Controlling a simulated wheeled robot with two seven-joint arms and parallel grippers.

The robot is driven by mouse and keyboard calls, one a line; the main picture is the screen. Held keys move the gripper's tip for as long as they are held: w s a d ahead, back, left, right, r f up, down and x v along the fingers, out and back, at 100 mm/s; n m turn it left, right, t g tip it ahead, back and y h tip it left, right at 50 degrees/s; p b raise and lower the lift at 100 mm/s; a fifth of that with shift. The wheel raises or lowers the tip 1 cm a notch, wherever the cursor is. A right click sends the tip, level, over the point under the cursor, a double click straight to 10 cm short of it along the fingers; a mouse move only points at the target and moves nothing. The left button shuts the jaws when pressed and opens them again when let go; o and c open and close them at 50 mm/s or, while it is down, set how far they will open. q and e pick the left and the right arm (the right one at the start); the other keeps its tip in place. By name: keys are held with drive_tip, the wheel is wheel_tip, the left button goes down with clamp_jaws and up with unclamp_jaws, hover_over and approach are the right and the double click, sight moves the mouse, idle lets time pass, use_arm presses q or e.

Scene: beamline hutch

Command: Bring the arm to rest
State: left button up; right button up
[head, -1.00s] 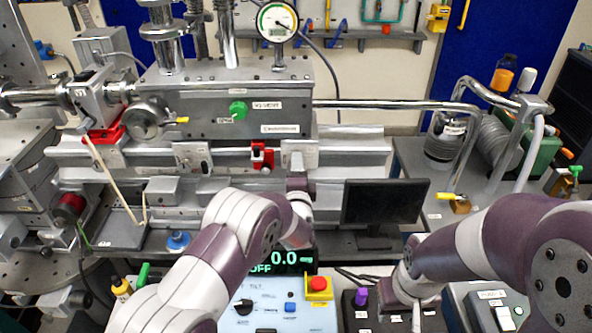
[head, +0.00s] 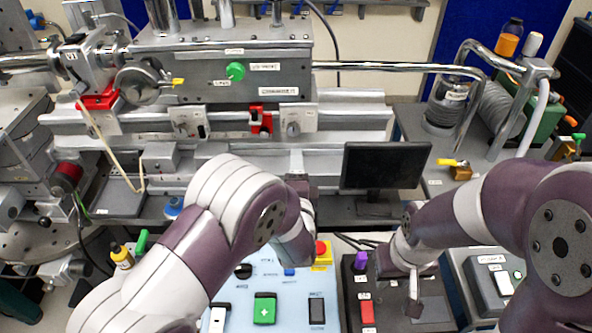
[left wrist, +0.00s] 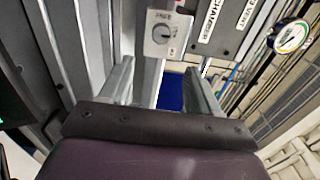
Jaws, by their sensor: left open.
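My left arm comes in from the lower left and bends over the light blue control panel (head: 280,300). Its gripper (head: 297,162) points away toward the steel rail bench (head: 350,125). In the left wrist view the two grey fingers (left wrist: 160,92) stand apart with nothing between them. A pale plate with a round knob (left wrist: 165,33) shows beyond them. My right arm comes in from the right. Its gripper (head: 413,292) hangs down over a black control box (head: 395,312); whether its jaws are open is not visible.
A small black monitor (head: 385,166) stands between the arms. A red emergency button on a yellow base (head: 322,259) and a green switch (head: 265,308) sit near my left forearm. A dial gauge (left wrist: 291,37) shows in the left wrist view. Chrome pipework (head: 470,62) rises at the right.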

idle(0.4)
use_arm(q)
drive_tip(key=s+a+f+n+g, duration=0.2)
drive_tip(key=s+a+n+g, duration=0.6)
drive_tip(key=s, duration=0.4)
drive_tip(key=s+a+f+n+g, duration=0.1)
drive_tip(key=s+a+n+g, duration=0.7)
drive_tip(key=s+a+n, duration=0.2)
drive_tip(key=shift+s+a+f+g, duration=0.3)
drive_tip(key=shift+s+a+f, duration=0.15)
drive_tip(key=shift+s, duration=0.8)
